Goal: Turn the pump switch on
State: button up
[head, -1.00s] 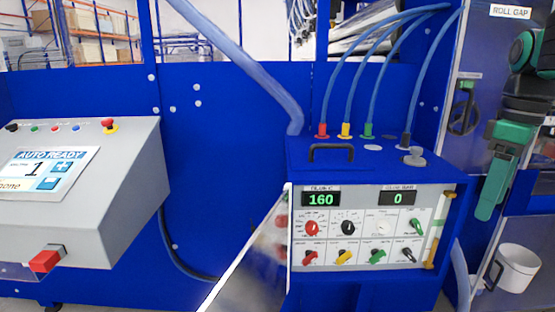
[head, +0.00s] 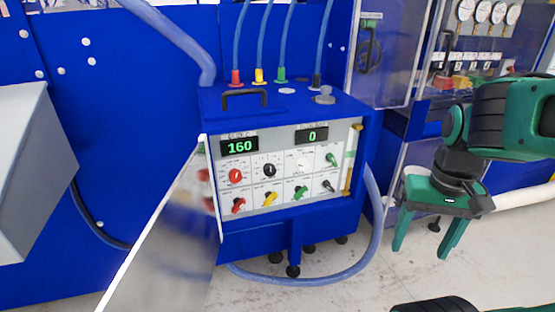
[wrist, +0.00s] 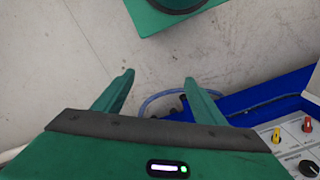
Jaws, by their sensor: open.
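The blue machine (head: 260,248) carries a white control panel (head: 288,212) with two rows of switch knobs and displays reading 160 and 0. The upper row has red (head: 236,176), black (head: 269,170), white (head: 303,165) and green (head: 332,159) knobs. The lower row has red (head: 239,205), yellow (head: 270,198), green (head: 301,193) and black (head: 328,186) knobs. Their labels are too small to read, so I cannot tell which is the pump switch. My gripper (head: 424,249) is open and empty, pointing down, right of the panel and apart from it.
An open panel door (head: 165,250) stands at the panel's left edge. A blue hose (head: 372,240) loops beside and below the machine. A grey console (head: 30,170) is at the left. A transparent guard (head: 395,60) and gauges (head: 490,12) are behind.

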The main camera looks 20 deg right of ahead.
aim_at(330, 157)
jog(key=z, duration=0.65)
jog(key=k, duration=1.7)
jog(key=u, duration=0.6)
jog(key=i, duration=1)
